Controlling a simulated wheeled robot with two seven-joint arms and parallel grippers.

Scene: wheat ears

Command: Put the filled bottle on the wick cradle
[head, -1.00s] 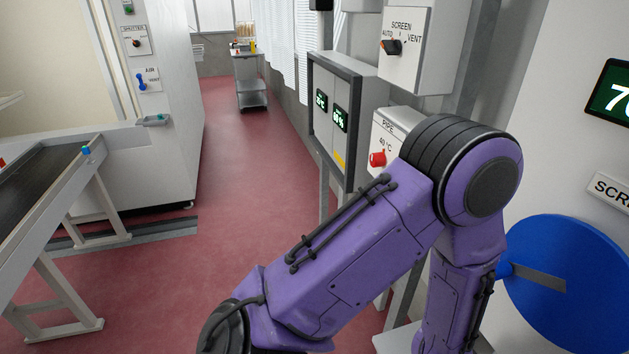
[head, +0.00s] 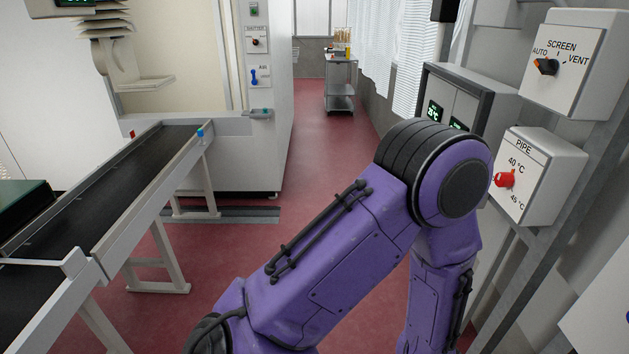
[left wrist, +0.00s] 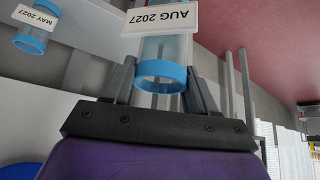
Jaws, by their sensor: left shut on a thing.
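My left gripper (left wrist: 160,88) is shut on a clear bottle (left wrist: 165,47) in the left wrist view. The bottle has a blue ring at the end near the gripper and a white label reading AUG 2027. Its far end is cut off by the picture edge, and I cannot tell how full it is. A second clear bottle (left wrist: 38,24) with blue ends and a MAY 2027 label is at the upper left, apart from the gripper. I cannot make out the wick cradle. In the head view one purple arm of mine shows, with no gripper visible. My right gripper is not in view.
A conveyor (head: 115,190) runs along the left beside a white cabinet (head: 262,150). A trolley (head: 340,88) bearing upright straw-coloured stalks stands far back. Control boxes (head: 540,178) line the right wall. The red floor (head: 310,150) between is clear.

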